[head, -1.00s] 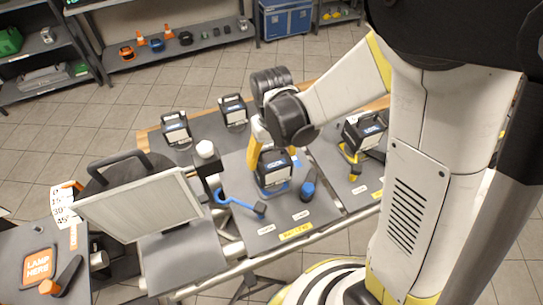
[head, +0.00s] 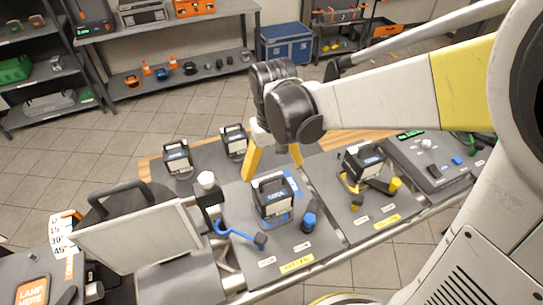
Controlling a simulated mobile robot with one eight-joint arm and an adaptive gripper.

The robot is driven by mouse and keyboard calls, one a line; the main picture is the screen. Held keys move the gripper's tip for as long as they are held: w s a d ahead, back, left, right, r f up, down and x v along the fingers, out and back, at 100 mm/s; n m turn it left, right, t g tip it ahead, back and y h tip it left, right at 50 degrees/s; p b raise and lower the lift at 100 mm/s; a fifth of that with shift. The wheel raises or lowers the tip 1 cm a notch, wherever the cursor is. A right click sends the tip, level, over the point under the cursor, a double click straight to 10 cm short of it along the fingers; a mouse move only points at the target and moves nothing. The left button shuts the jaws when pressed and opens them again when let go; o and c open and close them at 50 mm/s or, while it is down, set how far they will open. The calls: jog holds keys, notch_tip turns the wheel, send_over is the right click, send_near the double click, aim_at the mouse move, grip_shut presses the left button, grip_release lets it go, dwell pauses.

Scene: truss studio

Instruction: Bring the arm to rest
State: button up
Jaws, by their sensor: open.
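My gripper (head: 272,172) shows in the head view above the grey work table (head: 228,262), with its yellow fingers spread apart and pointing down. Nothing is between the fingers. Below and just in front of it, a black and white battery-like block with a handle (head: 272,200) stands upright on a blue-marked spot of the table. The fingers appear clear of the block. My white and yellow arm reaches in from the right.
Two similar blocks (head: 177,158) (head: 234,141) stand at the back left, and another (head: 362,162) stands to the right by yellow parts. A lamp panel (head: 140,238) stands at front left. A blue cable (head: 240,233) and blue-topped knob (head: 308,222) lie near the middle block. Shelves (head: 180,80) line the back.

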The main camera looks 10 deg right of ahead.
jog(key=shift+r, duration=1.45)
jog(key=s+d+f+m+t+b, duration=0.2)
jog(key=s+d+f+t+b, duration=0.3)
jog(key=s+d+t+b, duration=0.2)
jog(key=s+d+b, duration=0.2)
jog(key=b, duration=0.2)
jog(key=shift+f+b, duration=0.4)
